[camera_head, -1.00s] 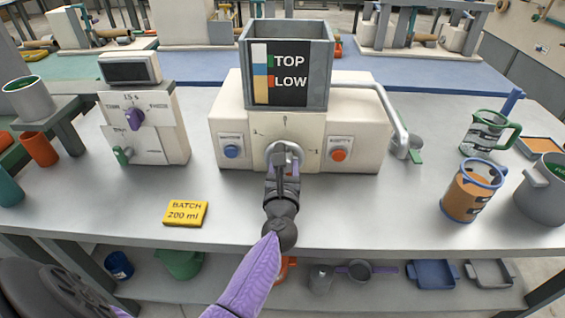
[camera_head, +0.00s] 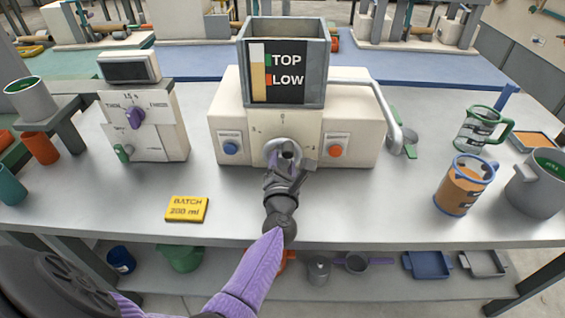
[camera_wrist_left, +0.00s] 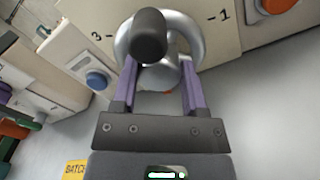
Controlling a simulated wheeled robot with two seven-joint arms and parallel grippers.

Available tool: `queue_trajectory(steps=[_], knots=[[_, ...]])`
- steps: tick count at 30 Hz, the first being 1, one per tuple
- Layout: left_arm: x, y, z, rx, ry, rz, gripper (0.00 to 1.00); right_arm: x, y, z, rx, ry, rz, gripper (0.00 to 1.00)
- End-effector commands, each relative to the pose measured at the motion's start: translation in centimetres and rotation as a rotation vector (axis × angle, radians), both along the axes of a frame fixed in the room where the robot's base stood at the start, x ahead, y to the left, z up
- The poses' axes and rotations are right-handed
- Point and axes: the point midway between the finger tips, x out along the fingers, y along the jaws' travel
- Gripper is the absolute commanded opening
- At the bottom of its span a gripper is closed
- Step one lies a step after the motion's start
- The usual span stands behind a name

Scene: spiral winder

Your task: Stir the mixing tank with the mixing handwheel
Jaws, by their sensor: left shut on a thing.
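The mixing tank (camera_head: 316,62) is an open grey box on top of the cream machine, with a TOP/LOW label. Its gauge strip (camera_head: 258,75) is pale above and yellow-tan below. The silver mixing handwheel (camera_head: 284,150) is on the machine's front, below the tank. My left gripper (camera_head: 282,168) reaches it from the front. In the left wrist view, the purple fingers (camera_wrist_left: 158,78) are on either side of the handwheel's metal (camera_wrist_left: 183,28), with a dark knob (camera_wrist_left: 150,36) in front. The exact contact is partly hidden. My right gripper is out of view.
A blue button (camera_head: 231,149) and an orange button (camera_head: 336,151) flank the handwheel. A yellow batch card (camera_head: 187,209) lies front left on the table. A timer unit (camera_head: 145,125) stands left. A jug with orange contents (camera_head: 463,188) and a grey pot (camera_head: 538,185) stand right.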

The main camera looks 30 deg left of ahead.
Motion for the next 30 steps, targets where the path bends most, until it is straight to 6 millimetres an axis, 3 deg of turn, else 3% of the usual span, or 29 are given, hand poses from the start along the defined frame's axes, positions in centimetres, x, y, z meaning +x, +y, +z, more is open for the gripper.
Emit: queue_trajectory(steps=[12,13,18,26,30], knots=[[0.0,0.0,-0.1,0.003,0.004,-0.001,0.0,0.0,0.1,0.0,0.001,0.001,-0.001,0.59],[0.0,0.0,-0.1,0.003,0.004,-0.001,0.58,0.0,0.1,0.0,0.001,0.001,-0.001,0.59],[0.0,0.0,0.0,0.004,0.003,-0.001,0.91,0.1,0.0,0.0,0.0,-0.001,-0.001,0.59],[0.0,-0.1,0.0,0.004,0.003,-0.001,0.91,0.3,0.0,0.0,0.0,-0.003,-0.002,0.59],[-1.3,-0.9,0.1,0.002,0.004,-0.002,0.91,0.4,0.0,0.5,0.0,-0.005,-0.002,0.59]])
